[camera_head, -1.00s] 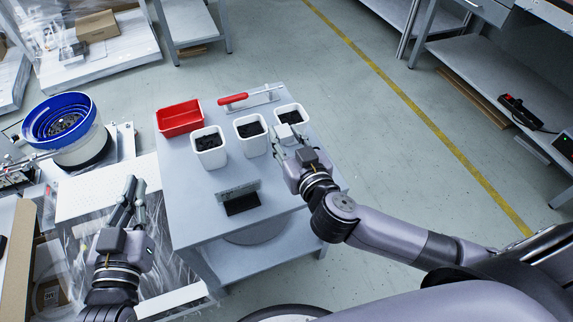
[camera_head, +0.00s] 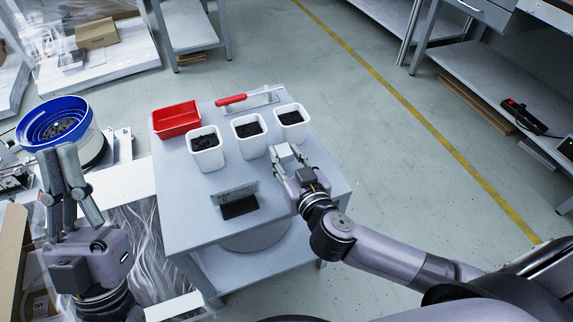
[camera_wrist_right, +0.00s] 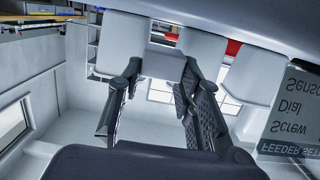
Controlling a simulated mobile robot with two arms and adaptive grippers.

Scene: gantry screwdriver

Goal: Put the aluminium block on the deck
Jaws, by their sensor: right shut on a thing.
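My right gripper (camera_head: 284,153) is shut on a pale grey block, the aluminium block (camera_wrist_right: 165,65), in front of the white bins. In the right wrist view the block sits between the two fingertips. In the head view the fingers partly cover it. My left gripper (camera_head: 58,152) is at the left, in front of the blue bowl feeder, with its fingers pointing away from me, a gap between them and nothing seen in it. I cannot tell for sure which surface is the deck; a white perforated plate (camera_head: 122,183) lies left of the grey table.
The grey table (camera_head: 180,225) carries a red tray (camera_head: 177,119), three white bins with dark contents (camera_head: 206,149), a red-handled tool (camera_head: 232,100) and a small sign with a black base (camera_head: 240,208). The blue bowl feeder (camera_head: 55,122) stands left. The table's front right is clear.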

